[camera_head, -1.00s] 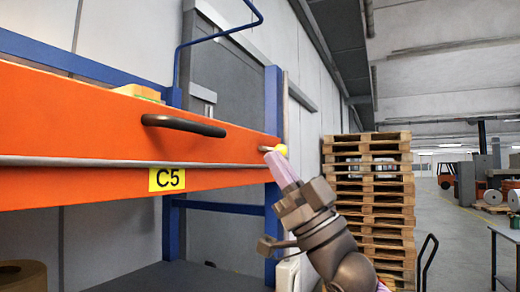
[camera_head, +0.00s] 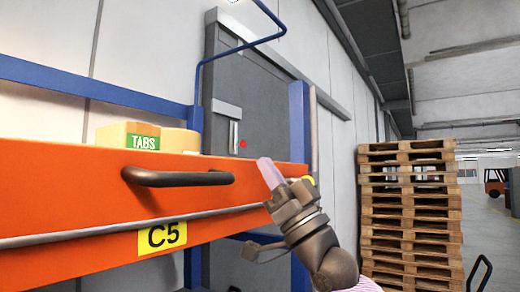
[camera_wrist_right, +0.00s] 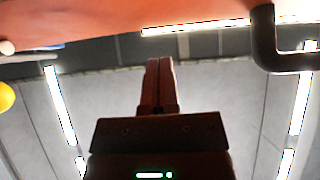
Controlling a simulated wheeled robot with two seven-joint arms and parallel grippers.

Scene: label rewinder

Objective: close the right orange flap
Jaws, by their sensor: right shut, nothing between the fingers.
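The orange flap (camera_head: 70,185) is a long panel with a dark bar handle (camera_head: 178,178) and a yellow C5 label (camera_head: 162,238). It spans the left and middle of the head view. My right gripper (camera_head: 267,172) is shut and empty, with its pale fingertips in front of the flap's right end, right of the handle. I cannot tell whether they touch it. In the right wrist view, the shut fingers (camera_wrist_right: 158,85) point up toward the flap's orange face (camera_wrist_right: 110,20), apart from the handle (camera_wrist_right: 272,45) at upper right. My left gripper is out of view.
A TABS carton (camera_head: 130,135) stands behind the flap's top edge. A blue post (camera_head: 299,125) rises by its right end, and a yellow knob (camera_head: 311,180) shows just behind my gripper. A pallet stack (camera_head: 410,215) stands to the right, with open floor beyond.

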